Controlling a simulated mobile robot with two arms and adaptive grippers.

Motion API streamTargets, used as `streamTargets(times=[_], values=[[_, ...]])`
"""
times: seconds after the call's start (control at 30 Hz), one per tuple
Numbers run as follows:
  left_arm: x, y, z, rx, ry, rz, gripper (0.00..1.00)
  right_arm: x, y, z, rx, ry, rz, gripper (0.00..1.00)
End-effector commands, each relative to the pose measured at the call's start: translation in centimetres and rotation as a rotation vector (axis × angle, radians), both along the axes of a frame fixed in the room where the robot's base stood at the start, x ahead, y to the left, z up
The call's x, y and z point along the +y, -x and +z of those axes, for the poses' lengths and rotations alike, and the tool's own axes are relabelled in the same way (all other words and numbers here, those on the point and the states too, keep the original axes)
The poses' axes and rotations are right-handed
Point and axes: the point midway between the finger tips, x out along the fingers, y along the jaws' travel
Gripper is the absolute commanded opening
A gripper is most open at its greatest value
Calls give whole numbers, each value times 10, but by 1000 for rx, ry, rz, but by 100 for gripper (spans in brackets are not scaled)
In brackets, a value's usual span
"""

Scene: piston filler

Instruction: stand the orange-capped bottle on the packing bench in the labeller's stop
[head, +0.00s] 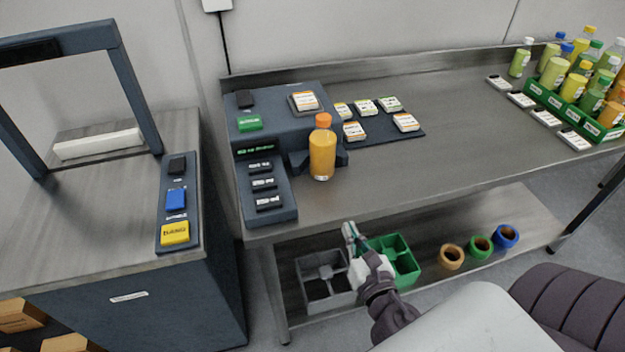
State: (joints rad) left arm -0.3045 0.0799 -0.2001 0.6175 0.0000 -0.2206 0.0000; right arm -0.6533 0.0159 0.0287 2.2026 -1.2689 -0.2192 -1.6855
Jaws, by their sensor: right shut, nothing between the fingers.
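The orange-capped bottle (322,152), filled with orange liquid, stands upright on the packing bench (420,145). It is at the front of the dark labeller (276,140), against or just in front of the small dark stop (341,158). I cannot tell whether it touches the stop. My right gripper (352,238) is shut and empty, in front of the bench edge, below and to the right of the bottle and clear of it. My left gripper is not in view.
Label packs (365,106) lie on a dark mat beside the labeller. Several bottles stand in and around a green crate (562,108) at the far right. Below, the shelf (420,285) holds a green divided crate (403,262), a grey one (325,280) and coloured rings (481,246).

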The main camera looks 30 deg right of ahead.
Motion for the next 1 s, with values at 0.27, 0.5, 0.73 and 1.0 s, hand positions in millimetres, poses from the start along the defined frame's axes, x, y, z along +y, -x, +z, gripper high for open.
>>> streamTargets(times=[0.27, 0.5, 0.73, 1.0], values=[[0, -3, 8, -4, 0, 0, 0, -7, -8, 43, -46, 169, -5, 0], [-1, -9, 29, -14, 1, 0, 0, -18, -54, 46, -48, 165, -5, 0], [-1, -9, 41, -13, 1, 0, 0, -29, -100, 43, -45, 162, -5, 0], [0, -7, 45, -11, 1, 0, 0, -36, -129, 41, -45, 160, -6, 0]])
